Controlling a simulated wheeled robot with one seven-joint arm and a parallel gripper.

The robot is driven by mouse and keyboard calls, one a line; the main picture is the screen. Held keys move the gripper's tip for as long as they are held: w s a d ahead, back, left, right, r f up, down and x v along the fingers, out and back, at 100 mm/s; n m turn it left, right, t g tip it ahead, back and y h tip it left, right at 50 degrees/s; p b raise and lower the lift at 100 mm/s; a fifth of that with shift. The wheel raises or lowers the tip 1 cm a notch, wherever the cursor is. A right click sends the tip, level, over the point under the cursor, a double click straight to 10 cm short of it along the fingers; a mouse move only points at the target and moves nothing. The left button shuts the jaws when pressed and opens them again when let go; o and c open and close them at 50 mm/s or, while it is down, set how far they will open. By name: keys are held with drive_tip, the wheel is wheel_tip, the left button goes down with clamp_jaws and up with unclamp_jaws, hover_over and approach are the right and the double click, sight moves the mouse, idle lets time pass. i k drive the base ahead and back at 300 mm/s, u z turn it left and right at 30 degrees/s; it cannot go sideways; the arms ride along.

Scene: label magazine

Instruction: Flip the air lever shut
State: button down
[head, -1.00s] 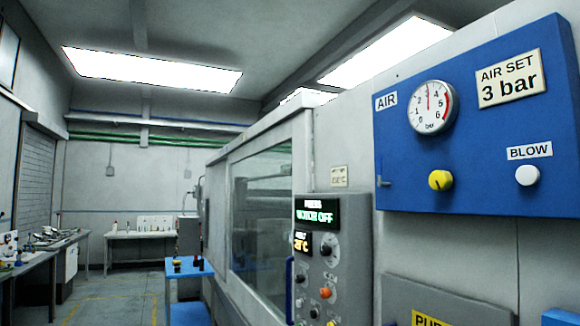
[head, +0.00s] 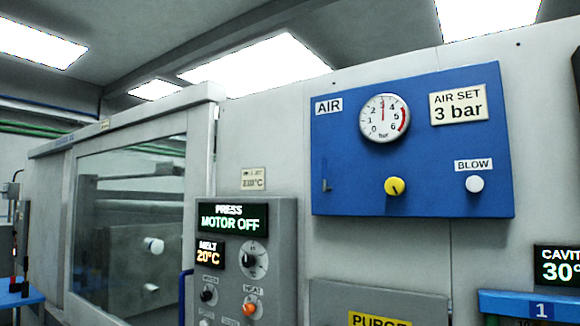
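A blue air panel (head: 415,205) is fixed to the light grey machine wall in the head view, with an AIR label (head: 328,106) at its top left. A small dark lever-like part (head: 327,186) sits at the panel's lower left edge; it is too small to tell its position surely. A round pressure gauge (head: 385,118) has its needle pointing about straight up, near 3. A yellow knob (head: 395,186) is below the gauge, and a white BLOW button (head: 474,184) is to its right. My gripper is not in view.
A grey control box (head: 285,260) with a MOTOR OFF display (head: 232,217) juts out at lower left. A PURGE box (head: 380,295) is below the blue panel. A CAVITY display (head: 560,266) and a blue ledge (head: 530,303) are at lower right.

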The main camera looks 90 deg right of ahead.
sight(324, 161)
drive_tip(key=z, duration=0.65)
drive_tip(key=i, duration=0.85)
drive_tip(key=z, duration=0.9)
